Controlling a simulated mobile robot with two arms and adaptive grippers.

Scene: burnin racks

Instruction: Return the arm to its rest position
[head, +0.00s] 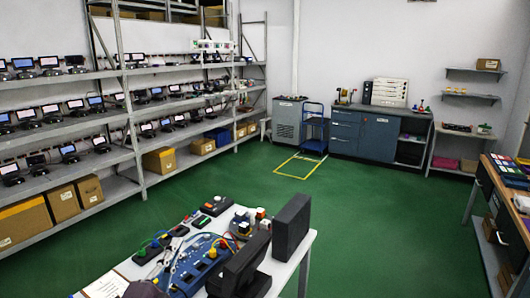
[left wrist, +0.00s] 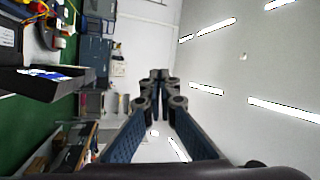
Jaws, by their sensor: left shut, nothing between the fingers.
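My left gripper (left wrist: 160,82) fills the middle of the left wrist view. Its two dark fingers come together at the tips, with nothing between them. It points out into open air, with the wall and ceiling behind it. In the head view only a small dark piece, probably of my left arm, shows at the bottom edge over the white workbench (head: 300,270); its fingers cannot be made out there. My right gripper is in neither view.
The workbench holds a blue board (head: 190,268) with cables, black monitors (head: 291,226) and small devices. Racks (head: 120,150) with several screens line the left wall. A blue cabinet (head: 362,135) and a blue cart (head: 314,130) stand at the back. The green floor (head: 360,210) between is clear.

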